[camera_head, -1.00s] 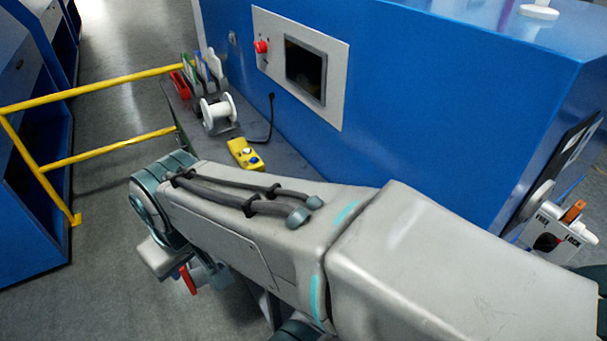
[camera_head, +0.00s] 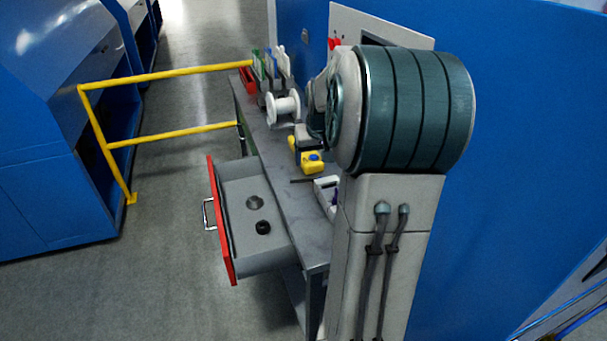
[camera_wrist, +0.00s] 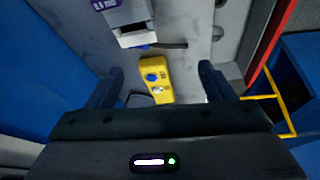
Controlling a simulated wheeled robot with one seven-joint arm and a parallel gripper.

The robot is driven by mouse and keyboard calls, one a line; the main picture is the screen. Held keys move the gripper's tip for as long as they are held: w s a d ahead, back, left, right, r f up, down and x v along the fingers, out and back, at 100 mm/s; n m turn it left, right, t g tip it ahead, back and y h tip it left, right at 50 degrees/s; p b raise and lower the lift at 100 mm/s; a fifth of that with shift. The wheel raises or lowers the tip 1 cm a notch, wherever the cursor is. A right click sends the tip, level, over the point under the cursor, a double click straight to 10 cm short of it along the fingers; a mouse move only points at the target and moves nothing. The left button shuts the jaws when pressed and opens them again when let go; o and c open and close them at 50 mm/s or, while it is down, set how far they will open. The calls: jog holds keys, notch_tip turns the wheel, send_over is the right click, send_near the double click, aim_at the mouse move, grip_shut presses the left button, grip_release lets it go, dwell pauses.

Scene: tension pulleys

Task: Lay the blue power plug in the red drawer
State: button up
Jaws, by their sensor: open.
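The red drawer (camera_head: 222,225) is pulled open on the left side of the bench, with a grey inside. Its red front edge also shows at the upper right of the wrist view (camera_wrist: 273,42). My gripper (camera_wrist: 161,70) is open and empty above the bench, fingers apart on either side of a yellow control box; my arm hides most of it in the head view. I cannot clearly make out the blue power plug. A small blue part (camera_wrist: 145,46) shows beside a white device and a dark bar in the wrist view, but I cannot tell what it is.
The yellow control box (camera_wrist: 155,80) with a blue button lies on the grey bench (camera_head: 300,225). A white device (camera_wrist: 125,20) with a purple label is near it. Dark round things (camera_head: 263,227) lie in the drawer. A white spool (camera_head: 283,107) and yellow rail (camera_head: 165,75) are farther back.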

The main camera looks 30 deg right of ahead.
jog(key=shift+m, duration=0.4)
jog(key=w+d+f, duration=0.1)
jog(key=d+f, duration=0.1)
jog(key=f, duration=0.1)
jog(key=w+d+f, duration=0.1)
jog(key=d+f, duration=0.1)
jog(key=f, duration=0.1)
jog(key=w+d+f, duration=0.1)
jog(key=d+f, duration=0.1)
jog(key=f, duration=0.1)
jog(key=shift+w+d+f, duration=0.2)
jog(key=shift+w+d, duration=0.15)
jog(key=shift+d, duration=0.05)
jog(key=shift+d+p+x, duration=0.15)
jog(key=shift+p+x, duration=0.1)
jog(key=shift+x, duration=1.2)
jog(key=shift+d+p+x, duration=0.15)
jog(key=shift+p+x, duration=0.05)
jog(key=shift+x, duration=1.2)
jog(key=shift+w+r, duration=0.1)
jog(key=c, duration=1.2)
jog(key=shift+o, duration=0.2)
